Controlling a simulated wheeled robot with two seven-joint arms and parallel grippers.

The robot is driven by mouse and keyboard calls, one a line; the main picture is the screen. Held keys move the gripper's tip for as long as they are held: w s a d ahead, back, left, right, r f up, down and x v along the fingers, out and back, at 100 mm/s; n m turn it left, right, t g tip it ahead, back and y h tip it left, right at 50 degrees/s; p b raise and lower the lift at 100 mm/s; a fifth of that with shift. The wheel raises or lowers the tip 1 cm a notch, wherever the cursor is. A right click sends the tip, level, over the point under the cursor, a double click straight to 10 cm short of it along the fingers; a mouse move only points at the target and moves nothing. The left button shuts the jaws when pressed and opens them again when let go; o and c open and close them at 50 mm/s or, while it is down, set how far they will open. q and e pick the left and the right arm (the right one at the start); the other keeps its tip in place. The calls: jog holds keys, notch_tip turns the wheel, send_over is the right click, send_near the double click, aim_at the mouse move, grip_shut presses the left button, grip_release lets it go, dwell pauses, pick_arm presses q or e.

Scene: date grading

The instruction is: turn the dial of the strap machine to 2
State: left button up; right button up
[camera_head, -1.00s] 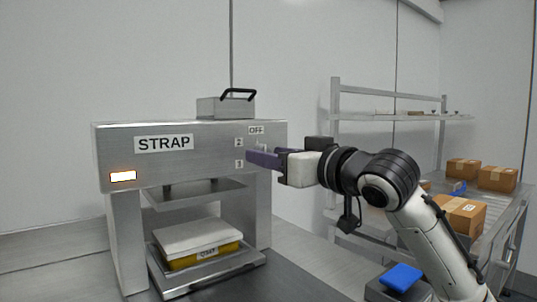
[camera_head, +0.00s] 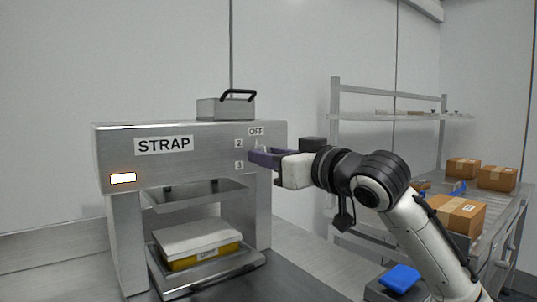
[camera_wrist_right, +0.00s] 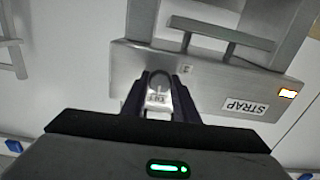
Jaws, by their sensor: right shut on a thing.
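The strap machine (camera_head: 205,138) stands left of centre in the head view, with a STRAP label and a lit orange-white lamp at its left. Its dial face bears the marks OFF, 2 and 3. My right gripper (camera_head: 256,156) is at the dial, its dark purple fingers against the front panel. In the right wrist view the gripper (camera_wrist_right: 158,102) is shut on the dial (camera_wrist_right: 160,90), a grey knob between the two fingers. The fingers hide most of the dial in the head view, so its pointer setting cannot be read. My left gripper is not in view.
A white-topped yellow pack (camera_head: 198,243) lies on the machine's lower tray under the press plate. A shelf rack (camera_head: 390,117) and a roller table with several cardboard boxes (camera_head: 456,213) stand at the right. A blue item (camera_head: 401,277) lies low in front.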

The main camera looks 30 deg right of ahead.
pick_arm(q)
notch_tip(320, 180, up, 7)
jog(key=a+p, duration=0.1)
jog(key=p, duration=1)
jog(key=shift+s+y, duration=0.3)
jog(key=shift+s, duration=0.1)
pick_arm(e)
jog(key=shift+n, duration=5.8)
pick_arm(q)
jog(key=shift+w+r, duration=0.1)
pick_arm(e)
jog(key=o, duration=1.1)
jog(key=shift+d, duration=0.1)
jog(key=shift+c, duration=0.2)
